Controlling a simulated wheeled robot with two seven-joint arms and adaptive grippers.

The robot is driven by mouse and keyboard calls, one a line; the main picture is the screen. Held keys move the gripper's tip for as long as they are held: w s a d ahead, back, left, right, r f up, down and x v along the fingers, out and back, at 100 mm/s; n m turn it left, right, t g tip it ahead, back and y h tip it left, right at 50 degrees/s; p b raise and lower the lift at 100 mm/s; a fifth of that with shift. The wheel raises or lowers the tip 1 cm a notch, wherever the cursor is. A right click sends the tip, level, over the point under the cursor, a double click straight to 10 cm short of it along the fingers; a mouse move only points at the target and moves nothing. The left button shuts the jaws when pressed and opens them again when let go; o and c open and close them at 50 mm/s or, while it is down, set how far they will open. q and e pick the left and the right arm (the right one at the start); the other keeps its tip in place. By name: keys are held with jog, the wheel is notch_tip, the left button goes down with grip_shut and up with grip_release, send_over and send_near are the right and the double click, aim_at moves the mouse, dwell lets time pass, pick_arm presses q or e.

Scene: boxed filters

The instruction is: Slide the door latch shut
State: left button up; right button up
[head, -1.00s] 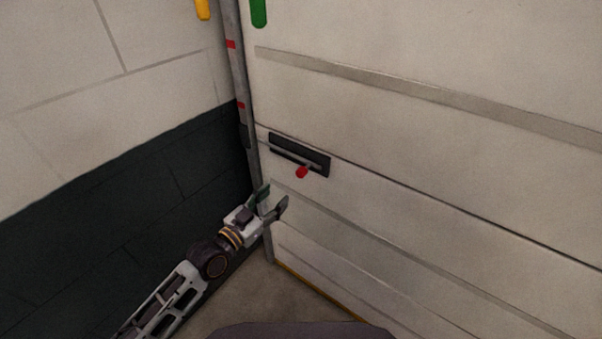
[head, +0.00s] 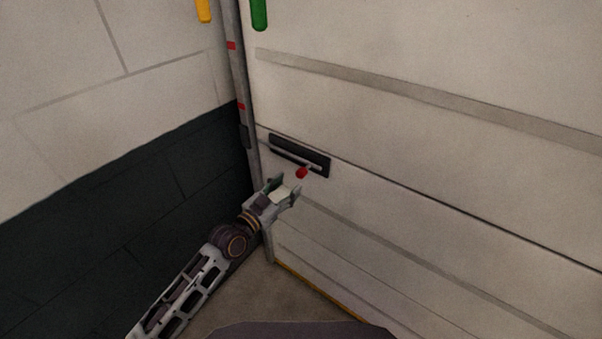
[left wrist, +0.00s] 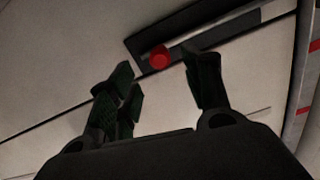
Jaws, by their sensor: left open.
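The door latch (head: 290,152) is a dark slot plate with a grey bar on the pale panelled door. Its red knob (head: 302,173) sticks out near the right end of the plate. My left gripper (head: 284,186) is open and empty, just below and left of the knob. In the left wrist view the red knob (left wrist: 159,57) shows beyond and between the open fingers (left wrist: 165,90), with the latch plate (left wrist: 235,32) behind it. The knob does not look gripped. My right gripper is not in view.
The door frame post (head: 243,110) with red marks stands left of the latch. A dark and pale wall (head: 110,200) lies further left. A green strip (head: 259,12) and a yellow strip (head: 203,9) hang at the top. Grey floor (head: 265,297) shows below.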

aim_at(298, 176)
pick_arm(q)
jog(key=shift+p+x, duration=0.3)
jog(key=shift+x, duration=3.6)
jog(key=shift+c, duration=0.2)
grip_shut()
